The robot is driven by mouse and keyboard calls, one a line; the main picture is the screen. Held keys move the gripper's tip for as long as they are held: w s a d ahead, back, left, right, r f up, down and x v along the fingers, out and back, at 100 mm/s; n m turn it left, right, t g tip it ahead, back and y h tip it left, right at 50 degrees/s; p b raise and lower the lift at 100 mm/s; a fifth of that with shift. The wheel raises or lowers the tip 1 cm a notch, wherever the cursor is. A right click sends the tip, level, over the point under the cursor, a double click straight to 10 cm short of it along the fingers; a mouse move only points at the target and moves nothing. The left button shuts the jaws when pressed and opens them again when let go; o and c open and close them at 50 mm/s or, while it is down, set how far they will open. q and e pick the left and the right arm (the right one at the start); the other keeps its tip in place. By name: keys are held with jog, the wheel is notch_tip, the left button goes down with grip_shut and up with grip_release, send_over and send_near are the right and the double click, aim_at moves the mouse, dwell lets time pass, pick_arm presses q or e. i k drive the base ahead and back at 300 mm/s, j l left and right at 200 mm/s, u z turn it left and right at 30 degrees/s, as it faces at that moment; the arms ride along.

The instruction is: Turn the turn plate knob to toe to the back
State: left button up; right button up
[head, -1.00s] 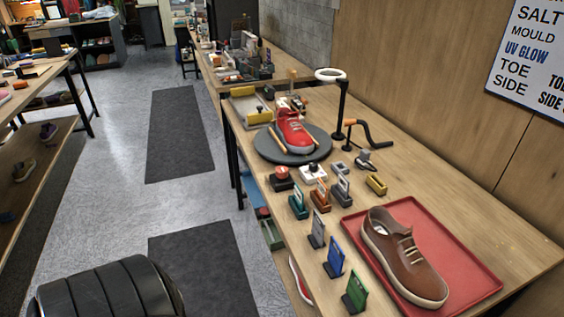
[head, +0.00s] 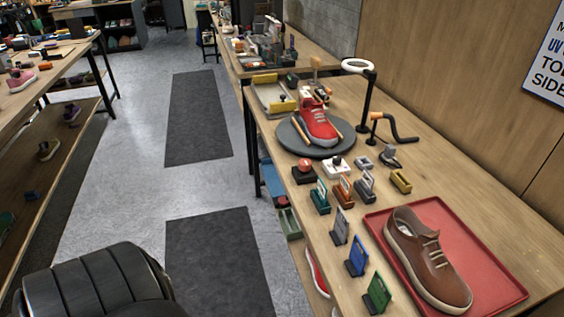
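The turn plate (head: 291,138) is a dark grey round disc on the wooden workbench in the head view. A red sneaker (head: 318,124) stands on it between thin wooden pegs, its toe pointing toward the near side of the bench. A small black knob on a white block (head: 338,166) sits in front of the plate; I cannot tell whether it is the turn plate knob. A black stand with an orange-handled crank (head: 396,128) is right of the plate. Neither of my grippers is in view.
A brown shoe (head: 428,260) lies on a red tray (head: 497,268) at the near right. A ring lamp (head: 360,66) rises behind. Floor with dark mats (head: 199,115) is clear to the left.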

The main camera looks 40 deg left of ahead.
aim_at(304, 164)
jog(key=i+j+u, duration=0.1)
jog(key=u, duration=0.25)
jog(key=i+j+u, duration=0.1)
jog(key=u, duration=0.3)
jog(key=i+j+u, duration=0.15)
jog(key=u, duration=0.2)
jog(key=j, duration=0.1)
